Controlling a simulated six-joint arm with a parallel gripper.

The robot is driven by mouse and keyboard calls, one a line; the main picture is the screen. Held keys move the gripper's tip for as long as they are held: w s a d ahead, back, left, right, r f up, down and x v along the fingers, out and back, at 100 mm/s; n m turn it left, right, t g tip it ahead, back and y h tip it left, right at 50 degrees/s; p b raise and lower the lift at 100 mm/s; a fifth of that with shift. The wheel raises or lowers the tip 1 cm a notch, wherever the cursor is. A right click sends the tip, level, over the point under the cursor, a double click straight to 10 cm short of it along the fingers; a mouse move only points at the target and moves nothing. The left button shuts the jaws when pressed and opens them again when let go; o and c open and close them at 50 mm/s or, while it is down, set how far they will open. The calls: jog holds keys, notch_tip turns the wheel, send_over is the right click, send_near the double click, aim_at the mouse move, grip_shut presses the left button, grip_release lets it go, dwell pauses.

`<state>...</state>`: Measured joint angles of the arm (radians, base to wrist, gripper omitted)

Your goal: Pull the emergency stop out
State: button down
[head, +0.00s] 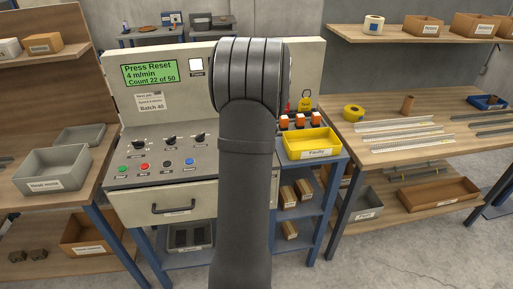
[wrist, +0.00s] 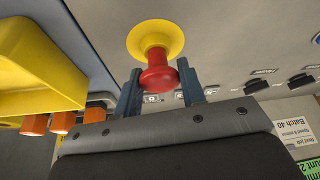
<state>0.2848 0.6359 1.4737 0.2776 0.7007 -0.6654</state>
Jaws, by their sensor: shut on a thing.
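The emergency stop is a red mushroom knob (wrist: 157,76) on a round yellow base (wrist: 155,34), seen in the wrist view on the panel's grey surface. My gripper (wrist: 159,78) is shut on the knob, with one blue-grey finger on each side of it. In the head view my arm covers the emergency stop and my gripper. The control panel (head: 222,165) stands in the middle of the head view. Its green display (head: 148,74) reads "Press Reset", "4 m/min" and "Count 22 of 50".
A yellow bin (head: 312,146) labelled Faulty sits right of the panel; it looms at the left of the wrist view (wrist: 40,75). Orange-topped blocks (head: 300,121) stand behind it. Dark selector knobs (head: 170,139) and coloured buttons (head: 144,166) lie left of my arm.

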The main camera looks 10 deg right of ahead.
jog(key=c, duration=0.9)
grip_release()
jog(key=shift+r, duration=0.1)
jog(key=shift+r, duration=0.1)
jog(key=v, duration=1.7)
jog(key=x, duration=1.7)
jog(key=shift+f, duration=0.65)
